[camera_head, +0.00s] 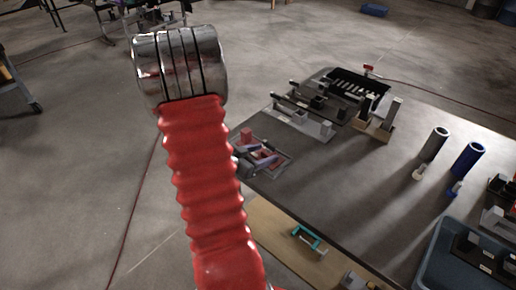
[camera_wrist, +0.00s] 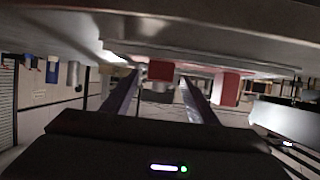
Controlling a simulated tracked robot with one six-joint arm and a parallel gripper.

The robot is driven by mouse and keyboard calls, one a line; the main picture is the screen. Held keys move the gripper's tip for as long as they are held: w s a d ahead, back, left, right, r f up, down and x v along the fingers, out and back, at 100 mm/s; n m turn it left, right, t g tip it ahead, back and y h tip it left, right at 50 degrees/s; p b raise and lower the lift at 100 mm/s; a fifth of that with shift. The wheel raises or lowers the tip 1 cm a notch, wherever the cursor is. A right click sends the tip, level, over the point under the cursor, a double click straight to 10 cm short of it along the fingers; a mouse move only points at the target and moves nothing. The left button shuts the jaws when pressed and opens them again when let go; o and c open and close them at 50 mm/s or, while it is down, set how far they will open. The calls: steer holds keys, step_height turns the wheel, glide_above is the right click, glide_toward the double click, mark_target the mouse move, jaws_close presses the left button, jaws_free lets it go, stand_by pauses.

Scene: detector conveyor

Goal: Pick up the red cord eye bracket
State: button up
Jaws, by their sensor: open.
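A red bracket-like piece shows at the table's near left corner in the head view (camera_head: 246,134), partly hidden by my arm and gripper. In the wrist view a red block (camera_wrist: 160,70) shows between my fingers, with a grey part against it. Another red block (camera_wrist: 228,88) shows to the right, outside the right finger. I cannot tell whether both belong to one bracket. My gripper (camera_head: 266,157) is open at this corner, its purplish fingers pointing toward the red parts; it also shows in the wrist view (camera_wrist: 162,88). Contact cannot be made out.
The dark table (camera_head: 335,185) carries grey fixtures (camera_head: 305,117) and a black rack (camera_head: 355,88) farther back. A small red piece (camera_head: 368,69) stands behind the rack. A grey tube (camera_head: 434,145) and a blue tube (camera_head: 468,160) stand at the right, near a blue bin (camera_head: 440,262).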

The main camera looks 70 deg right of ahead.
mark_target(266, 153)
steer(key=shift+x, duration=1.6)
steer(key=shift+c, duration=0.7)
jaws_close()
